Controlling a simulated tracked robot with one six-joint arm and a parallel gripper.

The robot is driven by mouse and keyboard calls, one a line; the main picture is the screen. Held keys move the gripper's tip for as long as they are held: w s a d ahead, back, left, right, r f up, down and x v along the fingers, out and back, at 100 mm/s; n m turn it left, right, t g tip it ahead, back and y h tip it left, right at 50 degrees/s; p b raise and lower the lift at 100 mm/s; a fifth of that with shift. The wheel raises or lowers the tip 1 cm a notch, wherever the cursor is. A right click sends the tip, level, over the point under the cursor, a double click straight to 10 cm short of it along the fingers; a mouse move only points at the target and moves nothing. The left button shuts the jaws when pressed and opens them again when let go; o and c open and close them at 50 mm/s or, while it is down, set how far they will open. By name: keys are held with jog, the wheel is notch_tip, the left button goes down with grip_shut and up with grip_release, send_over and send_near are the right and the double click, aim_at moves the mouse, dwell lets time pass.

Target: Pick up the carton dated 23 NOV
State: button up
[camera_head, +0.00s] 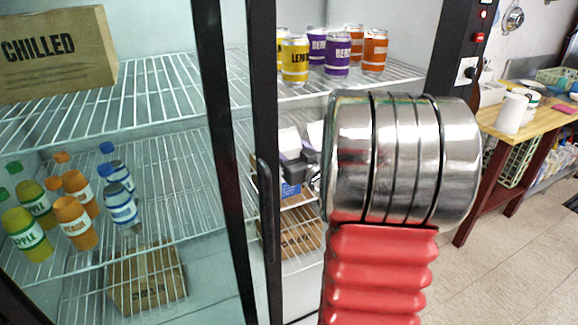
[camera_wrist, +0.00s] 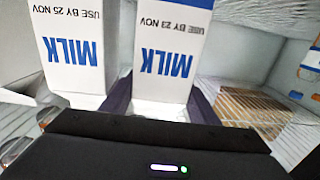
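The milk carton dated 23 NOV (camera_wrist: 172,50) is white with blue lettering and shows upside down in the middle of the wrist view. My gripper (camera_wrist: 160,108) has one dark finger on each side of its near end. Whether both fingers press on it, I cannot tell. A second milk carton, dated 25 NOV (camera_wrist: 72,50), stands just left of it, close to the left finger. In the head view my gripper (camera_head: 302,172) is inside the fridge, partly hidden by my arm. White cartons (camera_head: 290,140) show behind it, their dates unreadable there.
A cardboard box (camera_wrist: 252,108) is to the right in the wrist view. The fridge's dark door frame (camera_head: 265,150) is close on the left. A wooden table (camera_head: 545,118) stands at right.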

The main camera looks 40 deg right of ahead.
aim_at(286, 133)
grip_shut()
jog(key=shift+r, duration=0.15)
dwell(0.5)
jog(key=shift+r, duration=1.9)
jog(key=v, duration=1.8)
jog(key=shift+d+f, duration=0.2)
